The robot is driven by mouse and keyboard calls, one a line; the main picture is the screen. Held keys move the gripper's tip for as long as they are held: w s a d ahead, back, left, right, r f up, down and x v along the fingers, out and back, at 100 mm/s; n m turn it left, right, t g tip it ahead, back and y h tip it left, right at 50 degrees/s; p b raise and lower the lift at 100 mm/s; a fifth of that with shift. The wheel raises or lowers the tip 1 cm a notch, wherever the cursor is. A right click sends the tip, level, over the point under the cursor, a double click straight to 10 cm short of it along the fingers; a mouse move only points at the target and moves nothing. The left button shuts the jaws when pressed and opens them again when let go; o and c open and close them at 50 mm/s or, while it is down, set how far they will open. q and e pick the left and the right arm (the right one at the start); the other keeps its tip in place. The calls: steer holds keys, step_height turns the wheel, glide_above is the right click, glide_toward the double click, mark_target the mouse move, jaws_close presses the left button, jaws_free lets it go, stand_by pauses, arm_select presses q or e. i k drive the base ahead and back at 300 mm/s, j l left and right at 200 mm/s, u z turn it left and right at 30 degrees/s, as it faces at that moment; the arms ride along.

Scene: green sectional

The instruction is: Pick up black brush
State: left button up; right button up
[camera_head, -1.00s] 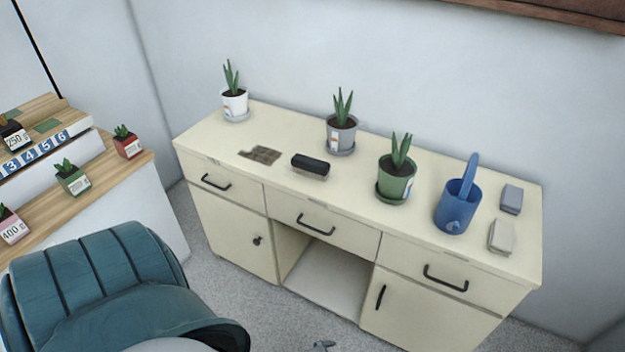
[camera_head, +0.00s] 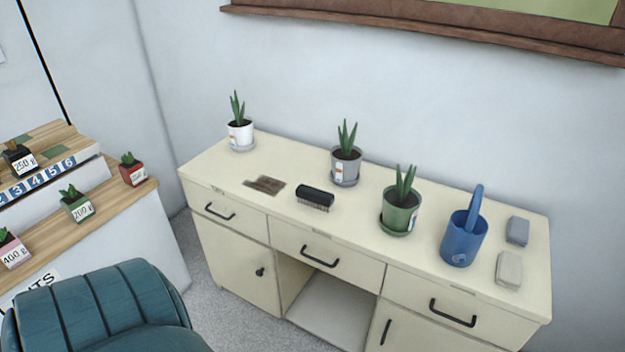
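The black brush (camera_head: 315,196) lies on the top of the cream cabinet (camera_head: 240,169), near its front edge and left of the middle. Its dark back faces up and its bristles point down. A brown dirt patch (camera_head: 265,185) is on the cabinet top just left of the brush. Neither of my grippers is in view.
A white pot (camera_head: 240,134), a grey pot (camera_head: 345,167) and a green pot (camera_head: 401,209) with plants stand on the cabinet. A blue watering can (camera_head: 463,238) and two blocks (camera_head: 509,269) are at right. A teal chair (camera_head: 95,315) stands front left, beside plant shelves (camera_head: 120,190).

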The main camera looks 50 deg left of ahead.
mark_target(314, 197)
steer(key=i, duration=0.5)
steer(key=u, duration=1.7)
